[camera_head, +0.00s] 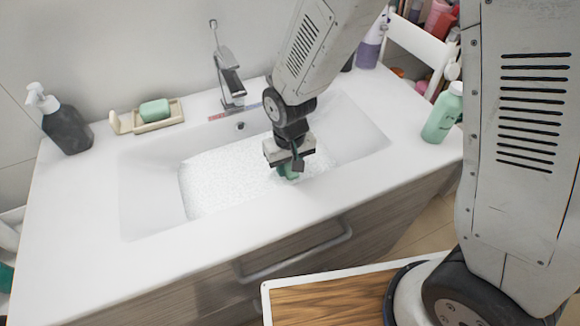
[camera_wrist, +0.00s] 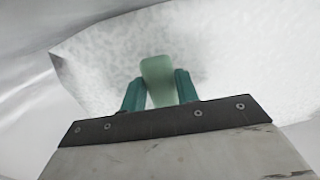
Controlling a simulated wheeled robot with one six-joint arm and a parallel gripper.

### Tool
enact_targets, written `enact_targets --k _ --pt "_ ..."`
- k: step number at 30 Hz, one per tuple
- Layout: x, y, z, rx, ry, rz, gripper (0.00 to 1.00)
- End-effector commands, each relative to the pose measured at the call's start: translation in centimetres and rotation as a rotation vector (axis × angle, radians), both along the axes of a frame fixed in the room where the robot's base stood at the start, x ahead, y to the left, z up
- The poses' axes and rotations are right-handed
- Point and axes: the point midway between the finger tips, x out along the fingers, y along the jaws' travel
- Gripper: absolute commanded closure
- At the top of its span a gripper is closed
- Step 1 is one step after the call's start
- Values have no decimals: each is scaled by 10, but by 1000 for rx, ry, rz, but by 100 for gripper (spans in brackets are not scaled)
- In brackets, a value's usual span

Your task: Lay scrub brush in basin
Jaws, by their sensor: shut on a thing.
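The white basin (camera_head: 150,190) is set in the counter, with a speckled white, foam-like area (camera_head: 225,180) across its bottom. My gripper (camera_head: 290,170) is over the right part of the basin, pointing down. It is shut on a pale green thing, which I take to be the scrub brush (camera_head: 290,174). The wrist view shows the brush (camera_wrist: 158,80) between my two teal fingers (camera_wrist: 159,90), with the speckled area beyond it. My gripper hides much of the brush in the head view, and I cannot tell whether it touches the basin bottom.
The faucet (camera_head: 230,75) stands behind the basin. A soap dish (camera_head: 150,122) with a green soap (camera_head: 154,109) and a dark pump bottle (camera_head: 65,128) are on the left. A green bottle (camera_head: 442,115) stands at the right edge. The front counter strip is clear.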

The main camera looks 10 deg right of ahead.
Motion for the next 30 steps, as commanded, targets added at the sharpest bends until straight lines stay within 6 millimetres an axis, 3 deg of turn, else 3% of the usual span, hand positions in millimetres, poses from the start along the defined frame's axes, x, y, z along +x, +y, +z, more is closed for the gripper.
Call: enact_targets --k 1,2,3,4,12,16,30 --pt "0 0 -2 0 1 0 96" --pt "0 0 -2 0 0 0 61" --pt "0 0 -1 0 0 0 50" --pt "0 0 -1 0 0 0 48" --pt "0 0 0 0 0 0 48" --pt "1 0 9 2 -3 0 48" --pt "1 0 102 2 -3 0 48"
